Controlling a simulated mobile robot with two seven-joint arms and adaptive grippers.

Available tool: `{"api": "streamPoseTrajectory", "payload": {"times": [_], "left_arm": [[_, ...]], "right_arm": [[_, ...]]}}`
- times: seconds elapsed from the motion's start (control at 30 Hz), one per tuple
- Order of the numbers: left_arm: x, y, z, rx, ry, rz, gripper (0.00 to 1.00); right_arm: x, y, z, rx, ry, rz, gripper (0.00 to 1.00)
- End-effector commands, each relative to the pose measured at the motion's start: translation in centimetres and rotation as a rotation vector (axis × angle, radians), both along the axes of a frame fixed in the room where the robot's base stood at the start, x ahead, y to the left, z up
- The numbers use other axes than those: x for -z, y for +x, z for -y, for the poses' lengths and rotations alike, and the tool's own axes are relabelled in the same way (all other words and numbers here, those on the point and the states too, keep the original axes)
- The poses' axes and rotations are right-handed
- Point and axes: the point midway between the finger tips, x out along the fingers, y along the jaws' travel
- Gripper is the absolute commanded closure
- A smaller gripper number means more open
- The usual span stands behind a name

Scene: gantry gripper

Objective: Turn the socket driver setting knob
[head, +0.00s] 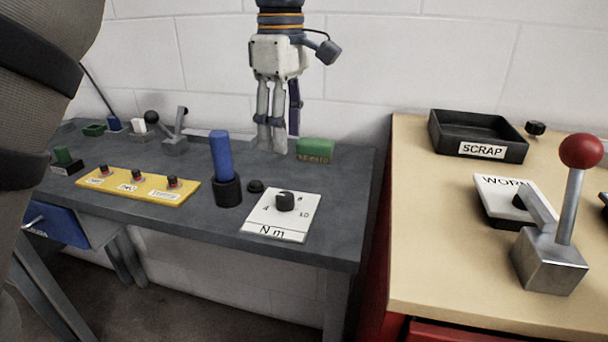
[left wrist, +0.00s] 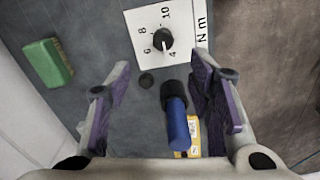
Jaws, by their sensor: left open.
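The setting knob (head: 285,201) is a black round knob on a white plate (head: 290,229) marked "N m", on the dark bench. In the left wrist view the knob (left wrist: 162,39) is near the top, among the numbers 4, 6, 8 and 10. A pale mark on it seems to face the 4. My left gripper (head: 270,135) hangs fingers down near the wall, behind the plate and apart from the knob. In the left wrist view its purple-padded fingers (left wrist: 155,85) are spread and empty. My right gripper is not in view.
A blue-handled driver (head: 221,157) stands upright left of the plate, with a small black button (head: 255,186) between them. A green block (head: 316,151) lies behind. A yellow button panel (head: 135,185) is at left. A wooden-topped table (head: 430,210) with a red-knobbed lever (head: 572,195) is at right.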

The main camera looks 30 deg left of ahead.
Motion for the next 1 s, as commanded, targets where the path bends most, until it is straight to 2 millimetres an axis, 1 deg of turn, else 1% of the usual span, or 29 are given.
{"api": "streamPoseTrajectory", "payload": {"times": [0.07, 0.17, 0.4, 0.53, 0.6, 0.7, 0.9, 0.93, 0.97, 1.0], "left_arm": [[0.5, -0.1, 0.0, 0.000, -0.001, -0.002, 0.52], [2.2, -0.2, 0.0, 0.001, -0.002, -0.003, 0.52], [8.4, -0.2, 0.0, 0.001, -0.002, -0.003, 0.52], [10.7, -0.1, 0.0, 0.001, -0.001, -0.001, 0.52], [11.5, -0.1, 0.0, 0.001, -0.001, -0.002, 0.52], [12.0, -0.1, 0.0, 0.001, 0.000, 0.000, 0.52], [12.1, -0.1, 0.0, 0.001, 0.000, 0.000, 0.52], [12.1, -0.1, 0.0, 0.001, 0.000, 0.000, 0.54], [12.1, -0.1, 0.0, 0.001, 0.000, -0.001, 0.61], [12.1, -0.1, 0.0, 0.001, 0.000, -0.001, 0.70]], "right_arm": [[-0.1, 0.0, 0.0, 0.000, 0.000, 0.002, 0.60], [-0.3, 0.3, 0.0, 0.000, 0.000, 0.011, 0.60], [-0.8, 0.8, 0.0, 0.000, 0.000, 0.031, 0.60], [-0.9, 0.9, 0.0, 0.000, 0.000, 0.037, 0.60], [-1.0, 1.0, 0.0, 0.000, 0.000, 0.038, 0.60], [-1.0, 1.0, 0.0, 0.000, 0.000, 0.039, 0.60], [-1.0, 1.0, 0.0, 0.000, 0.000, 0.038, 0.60], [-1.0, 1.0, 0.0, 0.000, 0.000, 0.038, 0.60], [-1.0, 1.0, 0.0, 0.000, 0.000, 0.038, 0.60], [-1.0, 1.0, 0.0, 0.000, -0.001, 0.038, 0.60]]}}
